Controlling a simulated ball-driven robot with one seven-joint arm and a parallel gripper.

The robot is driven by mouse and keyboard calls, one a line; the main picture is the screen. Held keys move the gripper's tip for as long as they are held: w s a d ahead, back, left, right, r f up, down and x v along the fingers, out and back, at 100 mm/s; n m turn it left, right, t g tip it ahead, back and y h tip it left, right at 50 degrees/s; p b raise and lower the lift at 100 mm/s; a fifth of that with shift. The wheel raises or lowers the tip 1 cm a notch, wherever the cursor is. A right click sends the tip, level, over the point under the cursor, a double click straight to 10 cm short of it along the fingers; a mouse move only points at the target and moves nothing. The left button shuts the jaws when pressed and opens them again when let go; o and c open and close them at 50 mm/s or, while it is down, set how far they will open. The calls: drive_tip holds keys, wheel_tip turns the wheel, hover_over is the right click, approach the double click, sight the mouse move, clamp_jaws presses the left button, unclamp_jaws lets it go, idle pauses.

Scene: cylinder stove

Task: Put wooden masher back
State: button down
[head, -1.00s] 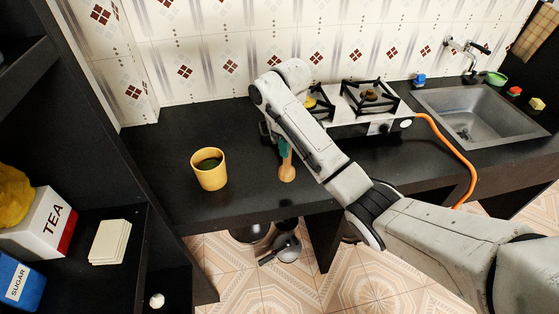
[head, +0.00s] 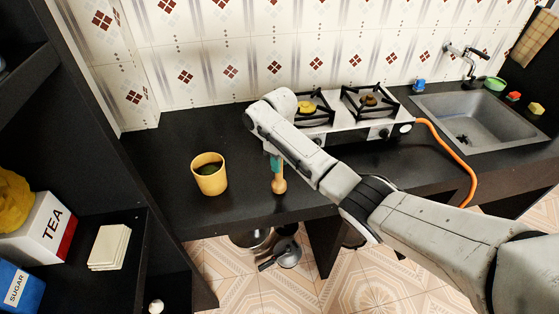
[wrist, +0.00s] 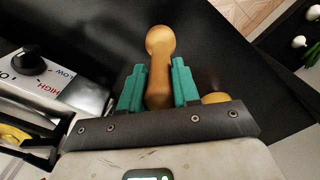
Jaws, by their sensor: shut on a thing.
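The wooden masher (head: 279,184) is a light brown stick with a rounded knob at its end. My gripper (head: 276,161) is shut on it above the dark counter, between the cup and the stove. In the wrist view, the teal fingers of my gripper (wrist: 158,78) stand on both sides of the masher (wrist: 160,45), with its knob past the fingertips. The masher's other end is hidden by my gripper. A yellow cup (head: 209,182) with a dark green inside stands on the counter to the left of the masher, apart from it.
The stove (head: 345,130) stands right of my gripper, with an orange hose (head: 455,155) on its right side. The sink (head: 480,118) lies farther right. Bare counter (head: 165,150) surrounds the cup.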

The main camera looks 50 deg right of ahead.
drive_tip(key=shift+f, duration=0.2)
drive_tip(key=c, duration=0.8)
unclamp_jaws()
drive_tip(key=shift+r, duration=0.1)
wheel_tip(320, 180, up, 11)
drive_tip(key=shift+r+b, duration=0.1)
drive_tip(key=shift+b, duration=0.2)
drive_tip(key=shift+r+p, duration=0.55)
drive_tip(key=shift+p, duration=0.05)
drive_tip(key=shift+a, duration=0.1)
